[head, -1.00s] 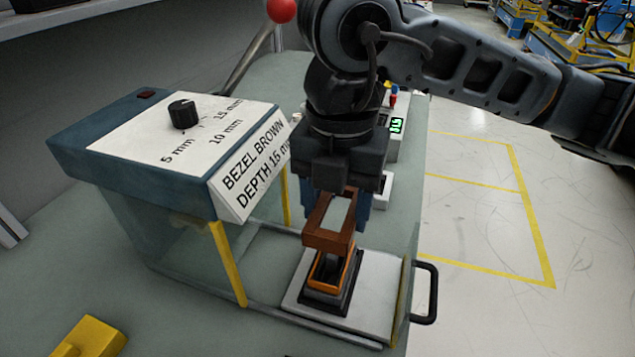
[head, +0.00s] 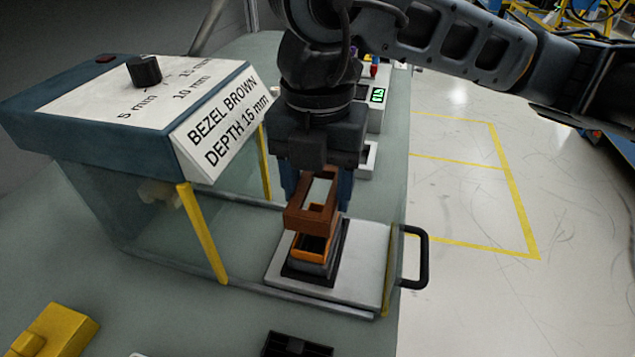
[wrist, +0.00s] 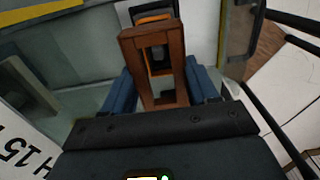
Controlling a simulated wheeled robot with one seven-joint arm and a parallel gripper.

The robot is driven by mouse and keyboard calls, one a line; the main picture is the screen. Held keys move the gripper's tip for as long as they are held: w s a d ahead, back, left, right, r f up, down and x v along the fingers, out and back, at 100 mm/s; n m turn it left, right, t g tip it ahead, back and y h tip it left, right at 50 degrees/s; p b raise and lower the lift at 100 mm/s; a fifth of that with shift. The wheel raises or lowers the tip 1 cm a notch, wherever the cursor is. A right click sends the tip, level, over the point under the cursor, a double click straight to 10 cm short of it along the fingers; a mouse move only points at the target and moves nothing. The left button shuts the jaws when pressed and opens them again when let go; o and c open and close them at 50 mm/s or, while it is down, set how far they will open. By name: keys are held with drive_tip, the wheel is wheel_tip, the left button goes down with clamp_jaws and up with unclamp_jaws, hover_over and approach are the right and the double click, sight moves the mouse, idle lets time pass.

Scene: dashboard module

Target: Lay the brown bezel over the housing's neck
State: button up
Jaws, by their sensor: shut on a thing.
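The brown bezel (head: 297,214) is a rectangular open frame, held level in my gripper (head: 318,195). In the wrist view the bezel (wrist: 172,60) sits between the two blue fingers of my gripper (wrist: 165,92), which are shut on its sides. The housing (head: 330,262) stands on a light grey plate, with a dark base and an orange rim (head: 312,250) at its top. The bezel appears just above the orange rim, overlapping it in the head view. Whether they touch cannot be told. The bezel hides much of the housing's neck.
The plate (head: 365,265) has a black handle (head: 418,258) at its right. A press-like box (head: 90,120) labelled "BEZEL BROWN DEPTH 15 mm" with a knob (head: 144,69) stands at left. A yellow block (head: 52,330) and a dark part (head: 297,345) lie at the front.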

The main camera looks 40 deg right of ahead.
drive_tip(key=shift+f+b, duration=1)
drive_tip(key=shift+f, duration=0.25)
drive_tip(key=shift+b, duration=1.1)
idle(0.9)
drive_tip(key=shift+f+b, duration=1.2)
drive_tip(key=shift+b, duration=0.15)
drive_tip(key=o, duration=1.1)
drive_tip(key=shift+r, duration=0.1)
drive_tip(key=shift+r, duration=3.8)
